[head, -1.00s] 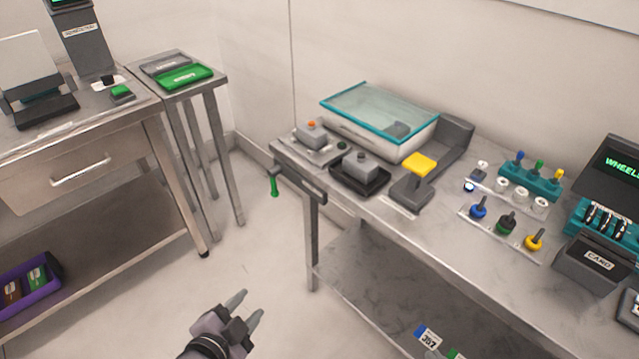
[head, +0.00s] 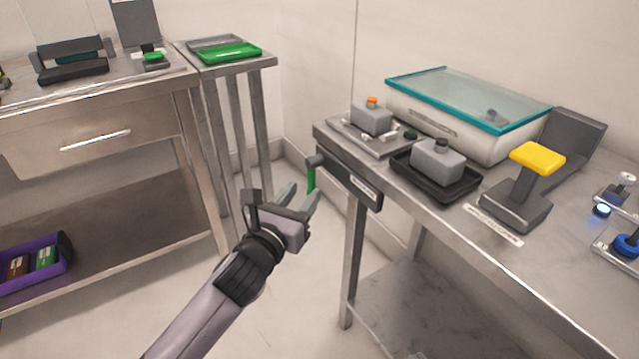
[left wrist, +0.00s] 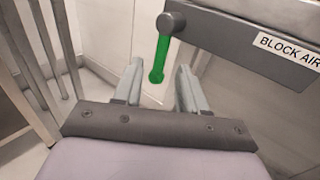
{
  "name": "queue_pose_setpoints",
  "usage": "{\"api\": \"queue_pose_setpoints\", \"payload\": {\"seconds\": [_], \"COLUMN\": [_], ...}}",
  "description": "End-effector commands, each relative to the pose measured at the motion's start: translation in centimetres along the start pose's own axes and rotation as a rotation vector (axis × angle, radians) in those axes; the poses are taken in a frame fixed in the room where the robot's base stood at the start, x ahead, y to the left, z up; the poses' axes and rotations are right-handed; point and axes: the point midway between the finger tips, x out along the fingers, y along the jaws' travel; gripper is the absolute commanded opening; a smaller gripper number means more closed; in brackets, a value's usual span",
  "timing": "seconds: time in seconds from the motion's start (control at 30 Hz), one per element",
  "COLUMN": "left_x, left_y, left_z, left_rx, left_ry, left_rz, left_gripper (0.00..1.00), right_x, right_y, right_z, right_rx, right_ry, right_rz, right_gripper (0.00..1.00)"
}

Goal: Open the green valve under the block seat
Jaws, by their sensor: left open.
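The green valve handle (head: 311,179) hangs down from a grey pivot at the left end of a dark bar (head: 349,180) on the right table's front edge. In the left wrist view the green handle (left wrist: 159,58) points down, and the bar (left wrist: 250,42) carries a label reading "BLOCK AIR". My left gripper (head: 301,198) is open, close to the handle's lower part. In the left wrist view the handle's lower end shows between and just beyond the open fingertips (left wrist: 158,80); I cannot tell whether they touch it. The block seat (head: 372,137) with a grey block is above the bar. My right gripper is not in view.
A black tray with a grey block (head: 438,160), a yellow-topped lever (head: 537,158) and a teal-lidded case (head: 470,98) stand on the right table. A narrow stand with a green tray (head: 224,53) is behind my gripper. Open floor lies between the tables.

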Motion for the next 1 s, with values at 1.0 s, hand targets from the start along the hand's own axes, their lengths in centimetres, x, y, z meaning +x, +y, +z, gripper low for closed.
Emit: {"api": "queue_pose_setpoints", "payload": {"seconds": [1.0], "left_x": [7.1], "left_y": [0.0], "left_z": [0.1], "left_rx": [0.009], "left_ry": [-0.002], "left_rz": [0.0], "left_gripper": [0.41], "right_x": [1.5], "right_y": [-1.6], "right_z": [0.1], "right_rx": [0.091], "right_ry": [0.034], "right_rz": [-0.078], "right_gripper": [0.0]}}
